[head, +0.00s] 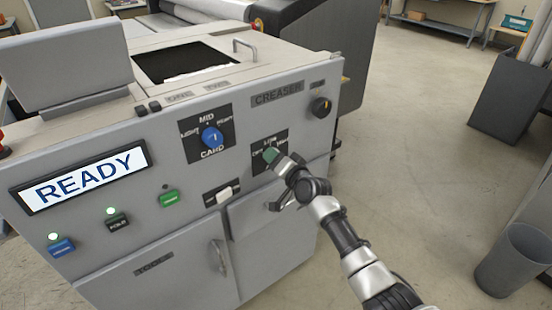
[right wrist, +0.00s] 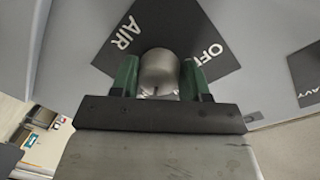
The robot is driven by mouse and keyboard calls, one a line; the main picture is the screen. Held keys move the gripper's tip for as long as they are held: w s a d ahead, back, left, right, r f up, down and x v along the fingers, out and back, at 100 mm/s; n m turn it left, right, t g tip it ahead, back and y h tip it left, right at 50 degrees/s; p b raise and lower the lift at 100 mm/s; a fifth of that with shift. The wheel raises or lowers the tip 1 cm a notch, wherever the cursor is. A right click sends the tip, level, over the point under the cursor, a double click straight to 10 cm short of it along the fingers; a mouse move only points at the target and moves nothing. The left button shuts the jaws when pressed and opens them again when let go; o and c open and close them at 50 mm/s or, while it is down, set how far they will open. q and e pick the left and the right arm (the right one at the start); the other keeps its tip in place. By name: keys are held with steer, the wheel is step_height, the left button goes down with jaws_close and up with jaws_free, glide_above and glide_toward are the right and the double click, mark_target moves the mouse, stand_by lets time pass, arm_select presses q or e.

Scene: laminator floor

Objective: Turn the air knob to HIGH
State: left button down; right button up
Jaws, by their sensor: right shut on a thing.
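The air knob (right wrist: 159,72) is a plain grey cylinder in the right wrist view, on a dark plate (right wrist: 205,35) where "AIR" and "OFF" can be read. My right gripper (right wrist: 158,80) has its green fingers on both sides of the knob, shut on it. In the head view the right gripper (head: 271,155) reaches the dark air plate (head: 257,164) on the creaser's front panel and mostly hides the knob. Which mark the knob points to cannot be told. My left gripper is not in view.
A blue card knob (head: 212,137) sits up and left of the air plate, and a black knob (head: 320,106) up and right. A white-handled switch (head: 226,194) and door handles are lower. The display (head: 85,178) reads "READY". Open floor lies right, with a grey bin (head: 515,262).

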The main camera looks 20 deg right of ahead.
steer(key=shift+m, duration=0.4)
stand_by(0.3)
steer(key=o, duration=0.9)
steer(key=v, duration=1.1)
steer(key=shift+w, duration=0.1)
